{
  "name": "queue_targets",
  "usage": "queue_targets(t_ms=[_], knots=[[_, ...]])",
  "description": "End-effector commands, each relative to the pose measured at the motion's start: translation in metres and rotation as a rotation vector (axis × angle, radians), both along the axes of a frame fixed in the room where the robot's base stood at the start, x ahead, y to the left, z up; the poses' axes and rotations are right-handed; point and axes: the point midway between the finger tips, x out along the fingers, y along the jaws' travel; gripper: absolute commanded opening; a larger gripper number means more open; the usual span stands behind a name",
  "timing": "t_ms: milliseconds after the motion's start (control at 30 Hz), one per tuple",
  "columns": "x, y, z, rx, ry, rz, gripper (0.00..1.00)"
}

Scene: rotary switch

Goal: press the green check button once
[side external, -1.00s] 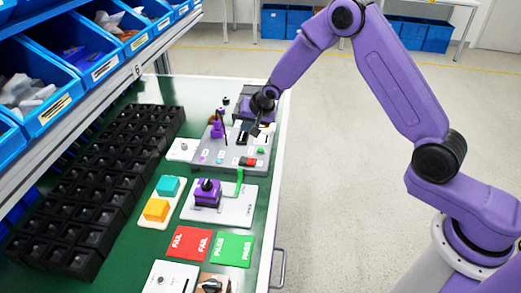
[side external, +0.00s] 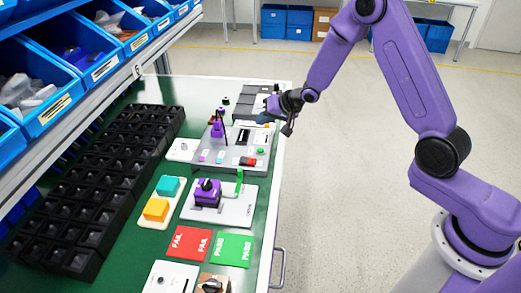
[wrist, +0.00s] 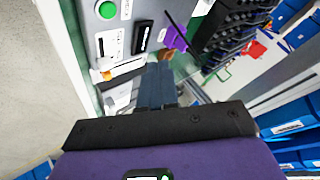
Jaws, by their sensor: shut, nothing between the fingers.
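The green check button (side external: 261,151) is a small round green button on the right part of the grey panel (side external: 228,160). In the wrist view the green button (wrist: 106,9) is at the top, near the panel's edge. My gripper (side external: 288,130) is raised by the table's right edge, beyond the button in the side view and apart from it. In the wrist view the dark fingers (wrist: 157,85) are together with nothing between them. Whether the button is pressed in cannot be told.
A red and black switch (side external: 248,161) sits close to the green button. A purple upright device (side external: 217,128) stands on the panel. A white plate (side external: 232,213) with a purple block lies nearer. The aisle floor (side external: 350,200) is free.

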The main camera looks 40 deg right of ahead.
Motion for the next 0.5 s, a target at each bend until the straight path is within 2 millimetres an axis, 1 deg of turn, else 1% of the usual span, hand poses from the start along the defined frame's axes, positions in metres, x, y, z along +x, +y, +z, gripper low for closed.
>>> queue_targets(t_ms=[167, 500], knots=[[0.000, 0.000, -0.017, 0.001, 0.004, -0.001, 0.00], [-0.001, 0.000, -0.060, 0.000, 0.004, -0.002, 0.00]])
